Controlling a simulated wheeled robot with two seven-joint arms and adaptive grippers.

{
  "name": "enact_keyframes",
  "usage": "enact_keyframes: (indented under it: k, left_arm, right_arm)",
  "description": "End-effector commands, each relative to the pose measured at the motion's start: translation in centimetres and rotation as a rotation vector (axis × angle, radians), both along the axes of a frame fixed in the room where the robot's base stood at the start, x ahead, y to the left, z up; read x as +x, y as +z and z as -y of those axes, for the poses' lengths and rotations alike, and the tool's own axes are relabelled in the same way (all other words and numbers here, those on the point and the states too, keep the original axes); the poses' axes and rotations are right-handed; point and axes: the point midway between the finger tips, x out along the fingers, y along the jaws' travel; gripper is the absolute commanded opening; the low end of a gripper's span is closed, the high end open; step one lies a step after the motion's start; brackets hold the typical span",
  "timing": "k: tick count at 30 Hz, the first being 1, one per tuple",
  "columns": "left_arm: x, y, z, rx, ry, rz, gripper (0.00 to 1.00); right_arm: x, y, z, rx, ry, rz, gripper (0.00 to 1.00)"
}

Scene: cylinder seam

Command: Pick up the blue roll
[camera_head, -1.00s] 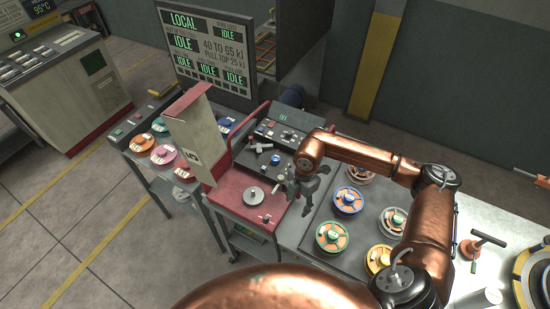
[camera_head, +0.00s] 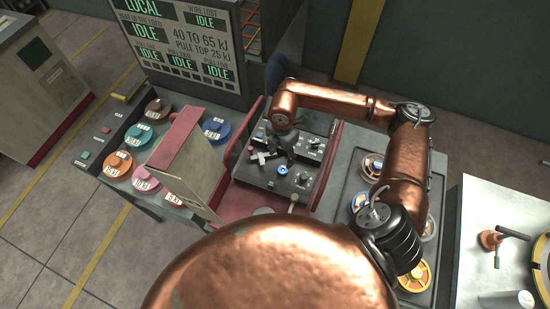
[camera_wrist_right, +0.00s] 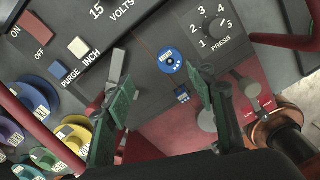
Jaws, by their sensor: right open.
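A small blue round piece with a pale label, seemingly the blue roll (camera_wrist_right: 171,61), lies on the dark control panel in the right wrist view. In the head view a small blue disc (camera_head: 283,170) shows on the same panel, just in front of my right gripper (camera_head: 272,153). In the wrist view the right gripper (camera_wrist_right: 165,90) has its green-padded fingers apart and empty, with the blue piece beyond the gap between them. A larger blue disc (camera_head: 215,129) sits on the left rack. My left gripper is out of view.
The left rack holds several coloured discs, including an orange one (camera_head: 118,164). A yellow spool (camera_head: 414,276) lies on the right tray, partly behind my arm. Dials and switches crowd the panel.

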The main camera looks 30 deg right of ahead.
Motion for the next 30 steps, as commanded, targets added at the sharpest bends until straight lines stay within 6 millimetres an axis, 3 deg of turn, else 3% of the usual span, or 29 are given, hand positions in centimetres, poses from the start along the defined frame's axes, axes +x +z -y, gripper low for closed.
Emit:
enact_keyframes:
  k: [6, 16, 19, 24, 26, 30]
  left_arm:
    - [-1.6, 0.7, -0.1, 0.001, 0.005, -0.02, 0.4]
    - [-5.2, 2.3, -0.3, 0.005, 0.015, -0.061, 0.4]
    - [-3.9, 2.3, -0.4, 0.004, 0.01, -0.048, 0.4]
    - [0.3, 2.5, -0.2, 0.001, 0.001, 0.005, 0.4]
    - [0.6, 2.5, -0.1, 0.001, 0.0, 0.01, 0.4]
    - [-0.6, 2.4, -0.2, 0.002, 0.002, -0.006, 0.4]
  right_arm:
    - [-0.8, -2.1, 0.1, 0.0, 0.0, 0.001, 0.51]
    - [0.4, -6.9, 0.1, 0.0, -0.001, -0.009, 0.51]
    - [0.4, -7.4, 0.1, -0.001, 0.0, -0.008, 0.51]
    - [0.4, -7.5, 0.1, -0.001, 0.0, -0.008, 0.51]
    - [0.4, -7.5, 0.1, -0.001, 0.0, -0.008, 0.49]
    - [0.4, -7.4, 0.1, -0.001, 0.0, -0.008, 0.39]
